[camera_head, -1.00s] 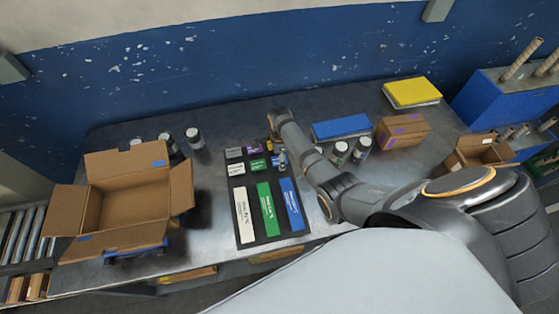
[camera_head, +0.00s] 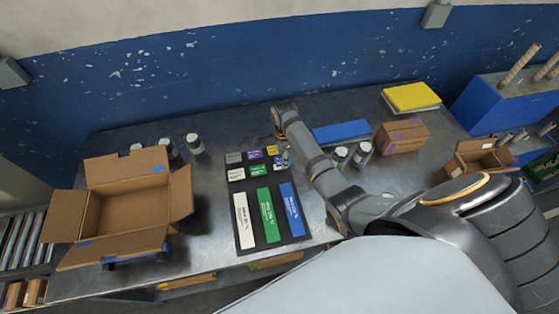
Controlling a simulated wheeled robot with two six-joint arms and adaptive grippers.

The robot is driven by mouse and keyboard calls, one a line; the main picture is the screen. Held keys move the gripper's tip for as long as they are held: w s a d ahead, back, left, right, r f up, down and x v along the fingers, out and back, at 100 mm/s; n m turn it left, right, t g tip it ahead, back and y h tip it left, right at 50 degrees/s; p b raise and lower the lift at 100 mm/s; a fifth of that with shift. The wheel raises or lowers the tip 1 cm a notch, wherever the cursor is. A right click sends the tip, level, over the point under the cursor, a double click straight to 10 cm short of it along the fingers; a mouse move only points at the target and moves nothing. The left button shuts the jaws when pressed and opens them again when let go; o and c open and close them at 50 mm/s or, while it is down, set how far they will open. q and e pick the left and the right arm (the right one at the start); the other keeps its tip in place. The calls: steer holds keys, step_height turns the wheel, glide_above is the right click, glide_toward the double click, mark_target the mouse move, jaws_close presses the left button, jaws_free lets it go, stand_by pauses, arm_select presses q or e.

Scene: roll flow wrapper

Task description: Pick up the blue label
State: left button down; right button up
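A dark label mat (camera_head: 243,207) lies on the metal table with several labels in rows. A long blue label (camera_head: 291,209) lies flat at the mat's right front, beside a long green label (camera_head: 265,215) and a long white label (camera_head: 243,220). A small blue label (camera_head: 278,162) lies in the back rows, partly hidden by my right gripper. My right gripper (camera_head: 285,160) points down at the mat's back right, over or beside that small label. Its fingers are too small to tell open from shut, or whether they touch anything. My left gripper is out of view.
An open cardboard box (camera_head: 179,190) stands at the left. Bottles (camera_head: 194,144) stand behind it, and more bottles (camera_head: 362,152) stand right of my arm. A blue block (camera_head: 341,131), a closed carton (camera_head: 402,136) and a yellow-topped stack (camera_head: 410,97) are farther right.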

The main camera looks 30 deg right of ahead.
steer(key=s+d+r+b, duration=0.1)
steer(key=s+d+r, duration=0.1)
steer(key=s+r, duration=0.2)
steer(key=s+d+r, duration=0.3)
steer(key=s+r, duration=0.1)
steer(key=s, duration=0.3)
steer(key=shift+d+b, duration=0.3)
steer(key=shift+b, duration=0.1)
